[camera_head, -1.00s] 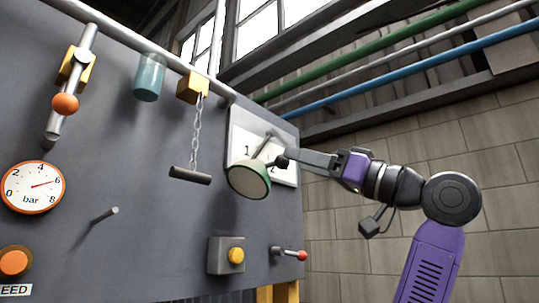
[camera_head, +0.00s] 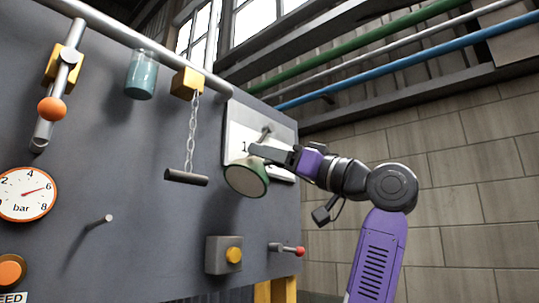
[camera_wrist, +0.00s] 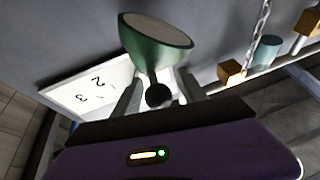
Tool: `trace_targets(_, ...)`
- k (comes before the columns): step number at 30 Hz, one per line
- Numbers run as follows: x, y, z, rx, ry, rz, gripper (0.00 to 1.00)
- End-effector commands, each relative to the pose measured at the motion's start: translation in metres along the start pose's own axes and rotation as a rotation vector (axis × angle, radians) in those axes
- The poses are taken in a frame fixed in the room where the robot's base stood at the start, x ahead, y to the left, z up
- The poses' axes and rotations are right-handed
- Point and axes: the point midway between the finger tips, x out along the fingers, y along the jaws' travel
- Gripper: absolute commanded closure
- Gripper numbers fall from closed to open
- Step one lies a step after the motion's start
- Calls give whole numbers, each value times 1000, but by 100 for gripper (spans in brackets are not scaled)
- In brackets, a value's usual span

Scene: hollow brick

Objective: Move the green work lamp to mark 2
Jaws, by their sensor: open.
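The green work lamp (camera_head: 246,180), with a pale round face, hangs in front of a white plate with numbered marks (camera_head: 239,121) on the grey panel. A grey rod shows above it against the plate. A 1 is readable in the head view, a 2 and a 3 in the wrist view. My gripper (camera_wrist: 157,92) is open, its two fingers on either side of the lamp's black ball knob (camera_wrist: 158,95). I cannot tell whether they touch it. In the head view my gripper (camera_head: 254,151) hides the knob and part of the plate. Which mark the lamp stands at is unclear.
A chain with a dark bar handle (camera_head: 186,177) hangs left of the lamp. Below are a yellow button box (camera_head: 225,255) and a red-tipped lever (camera_head: 288,249). A glass cup (camera_head: 141,75) and a gauge (camera_head: 25,195) are further left. Room is free right of the panel.

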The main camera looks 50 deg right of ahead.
Motion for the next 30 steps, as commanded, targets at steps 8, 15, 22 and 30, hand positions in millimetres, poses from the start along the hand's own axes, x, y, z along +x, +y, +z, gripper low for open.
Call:
trace_targets(8,0,0,0,0,-1,-1,94)
trace_targets(15,0,-1,1,1,-3,-4,100)
trace_targets(22,0,-2,2,1,-6,-5,100)
trace_targets(30,1,-2,3,1,-8,-7,100)
